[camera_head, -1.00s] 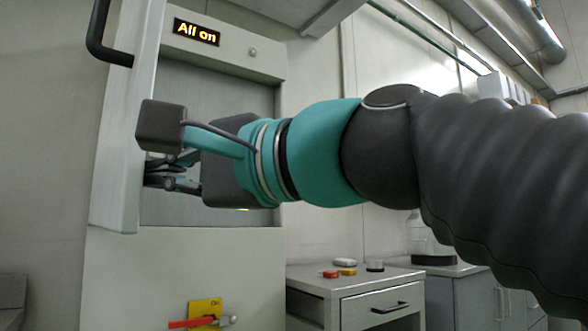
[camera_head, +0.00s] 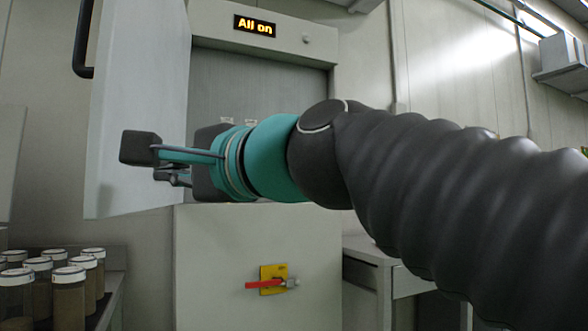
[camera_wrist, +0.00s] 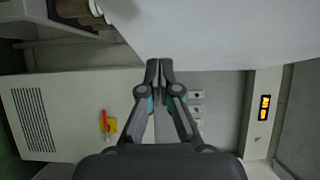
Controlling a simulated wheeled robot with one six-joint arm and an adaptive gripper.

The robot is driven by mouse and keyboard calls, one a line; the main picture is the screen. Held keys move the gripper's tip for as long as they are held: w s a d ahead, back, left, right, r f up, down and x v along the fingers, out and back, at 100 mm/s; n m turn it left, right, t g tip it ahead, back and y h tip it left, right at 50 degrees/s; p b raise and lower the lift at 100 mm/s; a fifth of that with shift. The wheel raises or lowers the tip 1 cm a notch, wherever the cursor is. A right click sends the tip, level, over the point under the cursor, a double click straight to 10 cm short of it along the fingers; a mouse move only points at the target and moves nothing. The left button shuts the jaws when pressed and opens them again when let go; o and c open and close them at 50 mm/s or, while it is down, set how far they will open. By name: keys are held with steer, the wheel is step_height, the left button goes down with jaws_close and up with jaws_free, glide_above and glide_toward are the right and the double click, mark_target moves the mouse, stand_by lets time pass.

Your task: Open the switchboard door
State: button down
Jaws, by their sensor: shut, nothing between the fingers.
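The switchboard door (camera_head: 135,110) stands swung open to the left of the cabinet, its inner face towards me. Its dark handle (camera_head: 83,40) is on the far left edge. The cabinet (camera_head: 255,235) shows its grey interior, with the "All on" display (camera_head: 254,25) above.
A red lever on a yellow plate (camera_head: 273,270) sits on the cabinet's lower front. Several capped jars (camera_head: 70,290) stand on a bench at lower left, below the door. A drawer unit (camera_head: 375,265) is right of the cabinet.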

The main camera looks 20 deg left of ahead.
steer(key=shift+d, duration=0.1)
steer(key=s+b+v, duration=0.1)
steer(key=b+v, duration=0.1)
steer(key=v, duration=0.9)
steer(key=shift+s, duration=0.4)
